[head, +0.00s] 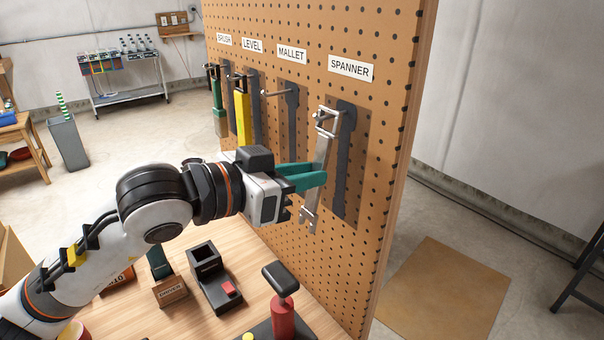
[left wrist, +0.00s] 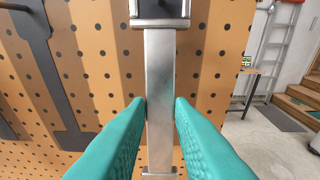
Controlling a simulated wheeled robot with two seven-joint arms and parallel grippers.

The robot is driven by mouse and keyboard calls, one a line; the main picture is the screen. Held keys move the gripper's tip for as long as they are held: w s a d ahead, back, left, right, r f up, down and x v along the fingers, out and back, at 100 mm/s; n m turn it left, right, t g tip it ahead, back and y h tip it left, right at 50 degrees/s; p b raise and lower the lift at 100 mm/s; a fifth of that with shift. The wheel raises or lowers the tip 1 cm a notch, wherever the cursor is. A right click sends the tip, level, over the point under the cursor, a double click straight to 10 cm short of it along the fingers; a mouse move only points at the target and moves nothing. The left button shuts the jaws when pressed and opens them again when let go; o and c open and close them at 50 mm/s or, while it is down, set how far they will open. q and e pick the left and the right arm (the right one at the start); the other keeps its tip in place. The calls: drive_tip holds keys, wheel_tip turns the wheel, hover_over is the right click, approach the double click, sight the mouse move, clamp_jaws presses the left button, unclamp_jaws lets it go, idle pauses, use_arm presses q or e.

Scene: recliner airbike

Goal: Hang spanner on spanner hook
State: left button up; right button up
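The silver spanner (head: 322,158) hangs upright, slightly tilted, in front of its dark silhouette on the pegboard under the SPANNER label (head: 350,68). Its upper end is at the spanner hook (head: 317,115); whether the hook passes through it is hard to tell. My left gripper (head: 322,174) reaches in from the left with its teal fingers at the spanner's shaft. In the left wrist view the fingers (left wrist: 162,102) touch or nearly touch both sides of the shaft (left wrist: 160,75), and I read them as shut on it. My right gripper is not in view.
The pegboard (head: 375,200) also has BRUSH, LEVEL and MALLET places; a green brush (head: 217,98) and yellow level (head: 242,115) hang there. The mallet hook (head: 275,93) is bare. A red-handled mallet (head: 283,315) and a black holder (head: 212,280) stand on the wooden bench below.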

use_arm(q)
drive_tip(key=o, duration=0.5)
